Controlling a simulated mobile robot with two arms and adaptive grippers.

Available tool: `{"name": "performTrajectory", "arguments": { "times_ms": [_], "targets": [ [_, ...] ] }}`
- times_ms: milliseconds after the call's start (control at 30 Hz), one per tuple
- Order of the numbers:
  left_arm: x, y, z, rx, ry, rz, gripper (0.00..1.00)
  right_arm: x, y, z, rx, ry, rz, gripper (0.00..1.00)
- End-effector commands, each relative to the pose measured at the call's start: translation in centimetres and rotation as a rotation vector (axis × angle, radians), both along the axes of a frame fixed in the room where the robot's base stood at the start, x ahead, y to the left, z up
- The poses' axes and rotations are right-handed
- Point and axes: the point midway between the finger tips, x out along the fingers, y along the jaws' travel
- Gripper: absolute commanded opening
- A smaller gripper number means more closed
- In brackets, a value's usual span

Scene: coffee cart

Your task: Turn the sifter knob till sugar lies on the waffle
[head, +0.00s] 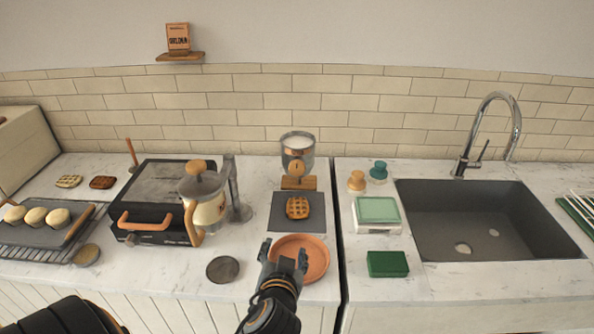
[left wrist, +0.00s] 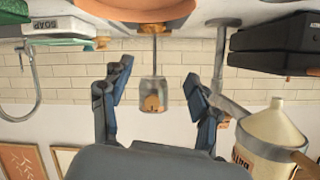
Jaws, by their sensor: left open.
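The sifter (head: 298,143), a clear jar with white sugar inside, stands on a wooden base at the back of the counter. Its round wooden knob (head: 296,169) faces me; the knob also shows in the left wrist view (left wrist: 152,104), which is upside down. The golden-brown waffle (head: 297,207) lies on a dark grey mat (head: 283,226) in front of the sifter. My left gripper (head: 284,254) is open and empty, over the terracotta plate (head: 315,262), in front of the waffle and apart from the knob. My right gripper is out of view.
A French press (head: 205,205) and a black griddle (head: 160,185) stand left of the sifter. To the right are a green-topped scale (head: 378,210), a green box (head: 388,264), wooden-handled and teal stampers and the sink (head: 480,215). A dark disc (head: 223,269) lies front left.

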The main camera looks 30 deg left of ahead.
Motion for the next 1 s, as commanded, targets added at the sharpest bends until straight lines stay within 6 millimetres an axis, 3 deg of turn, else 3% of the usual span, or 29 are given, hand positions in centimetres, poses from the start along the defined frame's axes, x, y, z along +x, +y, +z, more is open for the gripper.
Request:
{"name": "performTrajectory", "arguments": {
  "times_ms": [33, 100, 200, 300, 467, 1000],
  "targets": [
    [1.1, 0.2, 2.3, 0.030, -0.086, 0.012, 0.61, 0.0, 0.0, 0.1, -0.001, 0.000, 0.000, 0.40],
    [2.4, 0.3, 5.0, 0.071, -0.196, 0.022, 0.61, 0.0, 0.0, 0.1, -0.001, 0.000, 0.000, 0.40],
    [3.5, 0.2, 7.6, 0.116, -0.303, 0.021, 0.61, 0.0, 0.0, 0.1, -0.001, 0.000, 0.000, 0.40],
    [4.1, 0.1, 8.9, 0.138, -0.352, 0.018, 0.61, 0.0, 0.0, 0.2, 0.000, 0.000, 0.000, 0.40],
    [5.6, 0.9, 9.5, 0.147, -0.365, 0.016, 0.61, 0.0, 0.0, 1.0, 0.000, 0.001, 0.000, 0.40],
    [14.4, 6.3, 9.3, 0.144, -0.359, 0.017, 0.61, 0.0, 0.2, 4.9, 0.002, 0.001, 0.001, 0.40]
  ]
}}
